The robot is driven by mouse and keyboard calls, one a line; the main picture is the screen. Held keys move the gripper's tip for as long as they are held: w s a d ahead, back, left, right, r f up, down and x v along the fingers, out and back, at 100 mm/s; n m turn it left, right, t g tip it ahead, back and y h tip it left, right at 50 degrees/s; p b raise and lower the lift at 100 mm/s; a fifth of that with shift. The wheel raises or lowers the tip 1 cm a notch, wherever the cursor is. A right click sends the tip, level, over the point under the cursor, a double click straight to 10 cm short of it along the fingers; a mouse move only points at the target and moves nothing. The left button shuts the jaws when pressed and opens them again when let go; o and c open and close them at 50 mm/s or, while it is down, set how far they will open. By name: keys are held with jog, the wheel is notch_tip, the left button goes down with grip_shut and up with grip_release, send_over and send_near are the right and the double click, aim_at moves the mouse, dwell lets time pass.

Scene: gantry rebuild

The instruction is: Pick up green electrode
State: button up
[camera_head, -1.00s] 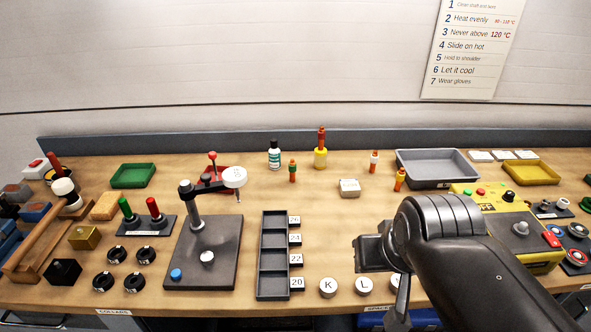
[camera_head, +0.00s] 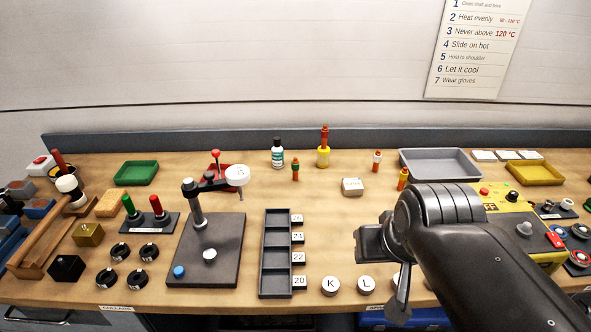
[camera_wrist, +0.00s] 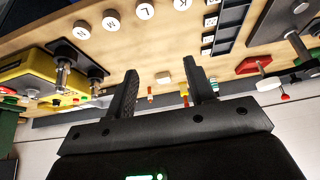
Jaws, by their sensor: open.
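The green electrode (camera_head: 128,205) has a green handle and stands upright on a dark stand (camera_head: 136,229) at the left of the bench in the head view. A red-handled electrode (camera_head: 156,206) stands beside it on the same stand. My gripper (camera_head: 366,245) is over the right half of the bench, well to the right of the green electrode. In the wrist view my gripper (camera_wrist: 165,88) shows two dark fingers spread apart with nothing between them. I cannot make out the green electrode in the wrist view.
A dark press-like stand (camera_head: 222,255) is between the electrodes and my gripper. A compartment tray (camera_head: 263,258) and round lettered pieces (camera_head: 331,286) lie nearer me. Black rings (camera_head: 106,279) lie in front of the electrode stand. A green tray (camera_head: 136,173) is behind it.

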jog(key=w+a+r, duration=0.2)
jog(key=w+r, duration=0.1)
jog(key=w, duration=1.1)
jog(key=n+y, duration=0.1)
jog(key=n, duration=0.1)
send_near(296, 163)
jog(key=shift+t, duration=0.4)
jog(key=shift+x, duration=6.65)
jog(key=shift+s, duration=0.2)
grip_shut()
